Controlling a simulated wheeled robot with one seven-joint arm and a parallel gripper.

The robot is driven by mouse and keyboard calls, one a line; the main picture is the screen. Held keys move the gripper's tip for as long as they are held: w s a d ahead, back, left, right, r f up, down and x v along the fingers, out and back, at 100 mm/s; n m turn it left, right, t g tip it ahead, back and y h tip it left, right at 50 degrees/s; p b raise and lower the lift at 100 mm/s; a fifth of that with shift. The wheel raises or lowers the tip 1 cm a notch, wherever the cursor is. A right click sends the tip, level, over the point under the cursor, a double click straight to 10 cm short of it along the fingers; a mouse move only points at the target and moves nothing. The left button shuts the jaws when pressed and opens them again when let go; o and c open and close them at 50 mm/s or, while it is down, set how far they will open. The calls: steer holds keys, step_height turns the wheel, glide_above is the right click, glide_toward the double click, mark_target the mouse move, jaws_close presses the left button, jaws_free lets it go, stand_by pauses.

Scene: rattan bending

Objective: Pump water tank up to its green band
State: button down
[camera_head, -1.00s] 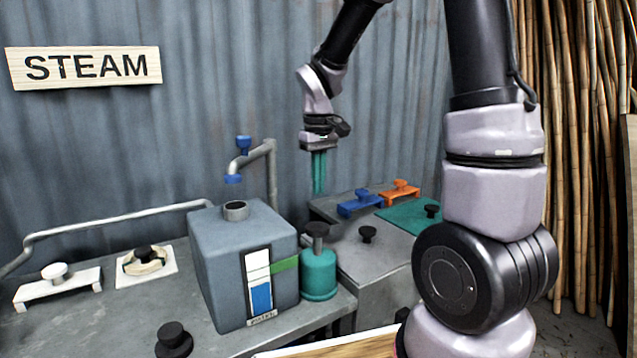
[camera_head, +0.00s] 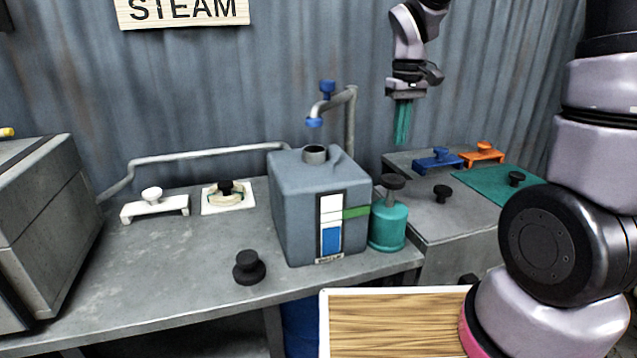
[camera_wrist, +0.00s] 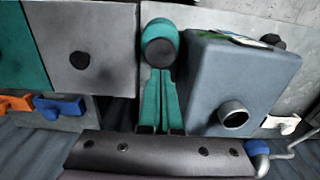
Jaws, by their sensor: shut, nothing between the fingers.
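The grey-blue water tank (camera_head: 300,222) stands on the metal bench. Its white gauge strip (camera_head: 331,206) shows blue in the lower part, with its top below the green band (camera_head: 356,212). The teal pump (camera_head: 388,228), with a black knob (camera_head: 392,182) on top, stands upright right of the tank. My gripper (camera_head: 402,140) has teal fingers pointing down, shut and empty, above and behind the pump in the picture, apart from it. In the wrist view, the fingers (camera_wrist: 160,74) point toward the pump's dark knob (camera_wrist: 159,52). The tank (camera_wrist: 235,75) is to their right.
A blue-tipped spout pipe (camera_head: 338,105) rises behind the tank. A loose black knob (camera_head: 249,267) sits in front. Blue (camera_head: 438,160) and orange (camera_head: 482,153) handled pieces lie right, near a teal mat (camera_head: 490,184). A grey box (camera_head: 45,225) stands left.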

step_height(320, 180, up, 6)
steer(key=f, duration=0.1)
glide_above(394, 179)
steer(key=shift+w+r, duration=0.2)
steer(key=shift+w, duration=0.05)
steer(key=shift+f, duration=0.1)
step_height(394, 179, down, 14)
steer(key=shift+r, duration=0.1)
stand_by(0.4)
step_height(394, 179, down, 6)
steer(key=shift+r, duration=0.2)
steer(key=shift+s, duration=0.15)
steer(key=shift+f, duration=0.1)
